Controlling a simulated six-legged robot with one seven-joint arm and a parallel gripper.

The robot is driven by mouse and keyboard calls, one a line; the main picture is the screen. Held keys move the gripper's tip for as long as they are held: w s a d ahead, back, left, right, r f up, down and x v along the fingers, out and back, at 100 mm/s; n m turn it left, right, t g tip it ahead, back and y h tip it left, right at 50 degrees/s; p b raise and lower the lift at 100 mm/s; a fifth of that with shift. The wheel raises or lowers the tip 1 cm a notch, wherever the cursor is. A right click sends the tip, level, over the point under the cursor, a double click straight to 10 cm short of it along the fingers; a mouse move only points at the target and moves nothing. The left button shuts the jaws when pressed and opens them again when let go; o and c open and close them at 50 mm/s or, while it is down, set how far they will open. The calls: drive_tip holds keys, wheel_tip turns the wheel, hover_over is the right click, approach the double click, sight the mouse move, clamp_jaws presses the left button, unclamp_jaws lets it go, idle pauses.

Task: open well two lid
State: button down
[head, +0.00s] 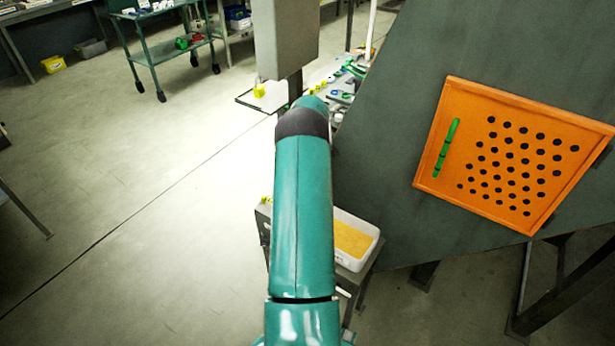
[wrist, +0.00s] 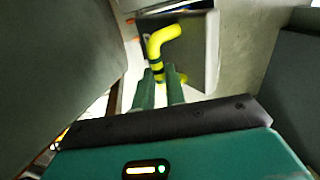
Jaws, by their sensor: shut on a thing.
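In the wrist view, my gripper (wrist: 160,88) has its two dark green fingers closed around the lower part of a bent yellow handle (wrist: 165,38) with dark bands. A grey, flat-sided body (wrist: 200,55) lies right behind the handle. It may be the lid or its housing; I cannot tell which. No label for well two is readable. In the head view, my teal arm reaches forward and hides the gripper. A small yellow piece (head: 259,88) shows left of the grey post there.
A grey box on a post (head: 285,40) stands ahead. A white tray with yellow contents (head: 343,262) sits low beside my arm. An orange perforated panel (head: 455,95) with a green handle lies on a dark slanted surface at right. The floor at left is open.

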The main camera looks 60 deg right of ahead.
drive_tip(key=shift+s+d+f, duration=0.15)
drive_tip(key=shift+d+f, duration=0.1)
drive_tip(key=shift+f, duration=0.2)
drive_tip(key=c, duration=1.5)
unclamp_jaws()
drive_tip(key=shift+d, duration=0.15)
drive_tip(key=shift+o, duration=0.2)
drive_tip(key=v, duration=1.4)
drive_tip(key=shift+c, duration=0.2)
